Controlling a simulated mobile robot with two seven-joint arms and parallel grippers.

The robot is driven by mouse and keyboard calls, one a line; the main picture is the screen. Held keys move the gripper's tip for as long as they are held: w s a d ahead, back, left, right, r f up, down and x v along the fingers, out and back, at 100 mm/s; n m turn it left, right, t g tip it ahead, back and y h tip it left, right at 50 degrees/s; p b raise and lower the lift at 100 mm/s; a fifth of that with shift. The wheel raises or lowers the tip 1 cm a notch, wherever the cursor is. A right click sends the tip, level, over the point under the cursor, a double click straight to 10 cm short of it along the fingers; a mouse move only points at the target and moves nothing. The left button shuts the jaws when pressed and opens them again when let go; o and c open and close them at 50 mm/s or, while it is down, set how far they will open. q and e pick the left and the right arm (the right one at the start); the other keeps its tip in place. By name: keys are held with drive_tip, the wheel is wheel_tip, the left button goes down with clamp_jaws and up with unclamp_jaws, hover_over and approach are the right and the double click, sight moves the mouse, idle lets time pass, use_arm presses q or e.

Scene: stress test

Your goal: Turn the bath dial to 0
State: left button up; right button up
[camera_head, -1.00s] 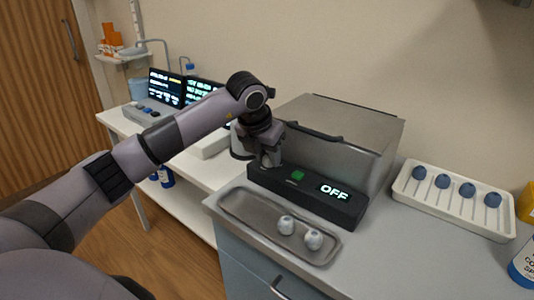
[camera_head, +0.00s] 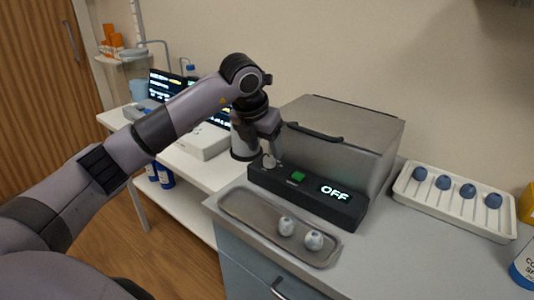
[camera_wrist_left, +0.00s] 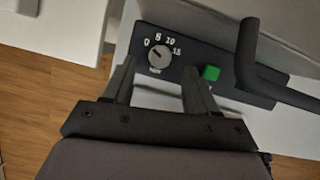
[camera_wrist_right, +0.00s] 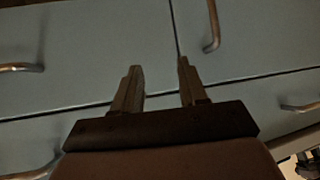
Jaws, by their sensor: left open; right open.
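In the head view the dial (camera_head: 269,161) is at the panel's left end, and the display (camera_head: 335,192) reads OFF. My left gripper (camera_wrist_left: 155,75) is open and empty, its fingertips just short of the dial and apart from it; it also shows in the head view (camera_head: 274,150). My right gripper (camera_wrist_right: 160,65) is open and empty before drawer fronts.
A green button (camera_head: 298,176) sits right of the dial. The bath's lid handle (camera_wrist_left: 248,50) juts out near my left gripper. A metal tray (camera_head: 265,222) with two pale round items lies in front. A white rack (camera_head: 450,214) with several blue-topped pieces stands right.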

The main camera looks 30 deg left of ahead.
use_arm(q)
drive_tip(key=shift+v, duration=1.7)
